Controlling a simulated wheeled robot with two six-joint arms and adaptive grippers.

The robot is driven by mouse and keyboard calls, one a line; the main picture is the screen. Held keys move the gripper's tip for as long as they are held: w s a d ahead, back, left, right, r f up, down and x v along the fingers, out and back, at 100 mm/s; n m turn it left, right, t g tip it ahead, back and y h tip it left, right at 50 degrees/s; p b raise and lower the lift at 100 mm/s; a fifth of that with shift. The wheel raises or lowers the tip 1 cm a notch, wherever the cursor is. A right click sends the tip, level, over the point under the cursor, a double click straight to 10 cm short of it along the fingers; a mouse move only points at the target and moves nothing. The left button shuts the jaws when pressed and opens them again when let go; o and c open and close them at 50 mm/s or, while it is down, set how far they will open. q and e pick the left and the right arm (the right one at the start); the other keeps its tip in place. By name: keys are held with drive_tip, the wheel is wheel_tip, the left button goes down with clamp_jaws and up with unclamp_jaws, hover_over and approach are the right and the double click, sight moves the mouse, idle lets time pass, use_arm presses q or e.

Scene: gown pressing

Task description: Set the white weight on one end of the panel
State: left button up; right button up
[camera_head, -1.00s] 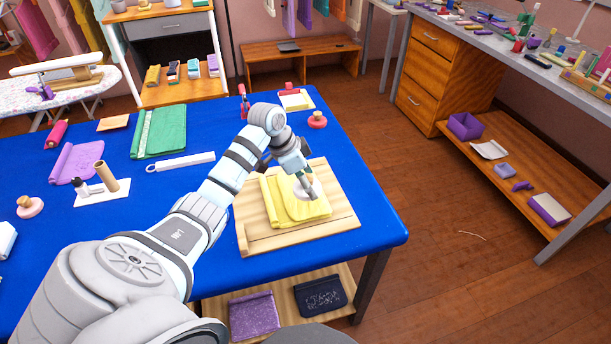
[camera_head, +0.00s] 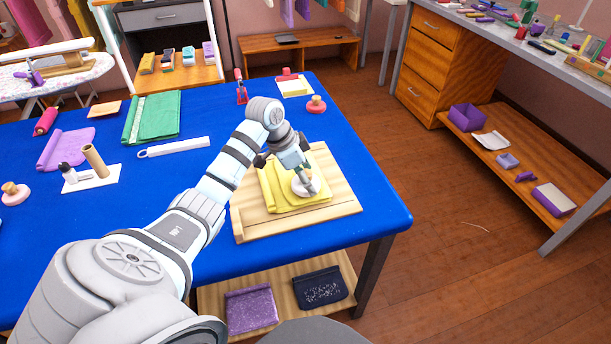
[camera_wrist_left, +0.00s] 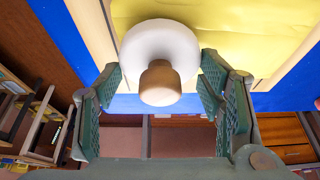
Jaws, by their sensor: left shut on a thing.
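The yellow panel (camera_head: 283,197) lies on a pale wooden board (camera_head: 258,228) near the right end of the blue table. The white weight (camera_head: 313,186) is a round disc with a wooden knob. It is over the right part of the panel; I cannot tell whether it touches the cloth. My left gripper (camera_head: 304,184) reaches down and is shut on the weight. In the left wrist view the white weight (camera_wrist_left: 160,42) sits between the fingers of the left gripper (camera_wrist_left: 161,75), with the yellow panel (camera_wrist_left: 250,25) behind it. My right gripper is not in view.
A white ruler-like strip (camera_head: 175,148) and a green folded cloth (camera_head: 152,118) lie left of the board. A pink round piece with a knob (camera_head: 316,104) stands behind it. The blue table (camera_head: 365,195) is bare right of the board.

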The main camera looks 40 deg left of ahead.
use_arm(q)
drive_tip(key=shift+f, duration=0.4)
drive_tip(key=o, duration=1.7)
drive_tip(key=shift+r, duration=0.1)
drive_tip(key=v, duration=1.2)
drive_tip(key=shift+s, duration=0.1)
